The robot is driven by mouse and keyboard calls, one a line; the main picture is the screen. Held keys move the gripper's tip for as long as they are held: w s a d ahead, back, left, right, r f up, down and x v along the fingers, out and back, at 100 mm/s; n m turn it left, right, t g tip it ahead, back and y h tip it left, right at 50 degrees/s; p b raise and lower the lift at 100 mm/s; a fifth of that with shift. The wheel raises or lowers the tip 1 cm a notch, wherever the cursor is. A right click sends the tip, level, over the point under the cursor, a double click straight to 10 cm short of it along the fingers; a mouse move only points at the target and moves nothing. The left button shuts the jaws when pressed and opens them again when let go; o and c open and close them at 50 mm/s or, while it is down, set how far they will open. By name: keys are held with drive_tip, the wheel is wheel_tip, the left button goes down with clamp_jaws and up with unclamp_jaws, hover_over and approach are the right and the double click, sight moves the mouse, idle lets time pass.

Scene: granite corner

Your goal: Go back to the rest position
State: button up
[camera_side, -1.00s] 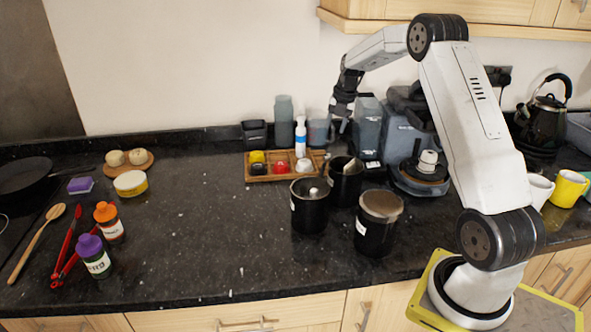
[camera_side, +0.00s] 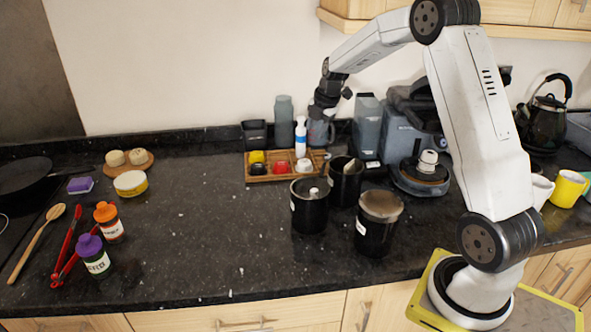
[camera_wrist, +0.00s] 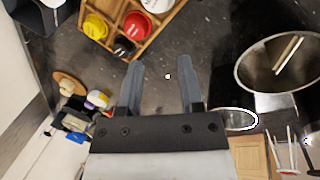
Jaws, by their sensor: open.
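My gripper (camera_side: 322,113) hangs in the air above the back of the counter, near the right end of the wooden tray and in front of the wall. In the wrist view my gripper (camera_wrist: 158,85) has its two fingers apart with nothing between them, only dark counter beyond. The wooden tray (camera_side: 250,179) holds several small coloured items and a white bottle with a blue label (camera_side: 300,137). The tray also shows at the top of the wrist view (camera_wrist: 143,44).
Three black canisters (camera_side: 309,213) stand in front of the tray, right of centre. A coffee machine (camera_side: 414,140) and a black kettle (camera_side: 543,118) stand at the back right. The middle-left counter is clear.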

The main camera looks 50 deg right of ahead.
drive_tip(key=s+a+m, duration=0.3)
drive_tip(key=a+m, duration=0.1)
drive_tip(key=a, duration=0.3)
drive_tip(key=s+a+f+m+t, duration=0.1)
drive_tip(key=s+a+m, duration=0.2)
drive_tip(key=a+m, duration=0.2)
drive_tip(key=s+a+m, duration=0.3)
drive_tip(key=a+m, duration=0.1)
drive_tip(key=a, duration=0.5)
drive_tip(key=shift+s+a+f+m, duration=0.1)
drive_tip(key=shift+s+f+m, duration=0.2)
drive_tip(key=shift+s+m, duration=0.1)
drive_tip(key=s+a+f+m+g, duration=0.1)
drive_tip(key=s+a+f+m, duration=0.1)
drive_tip(key=s, duration=0.3)
drive_tip(key=s+a+f+m, duration=0.1)
drive_tip(key=s+a+m, duration=0.1)
drive_tip(key=s, duration=0.2)
drive_tip(key=shift+s+a+f+g, duration=0.25)
drive_tip(key=shift+s+f+g, duration=0.1)
drive_tip(key=shift+s+g, duration=0.05)
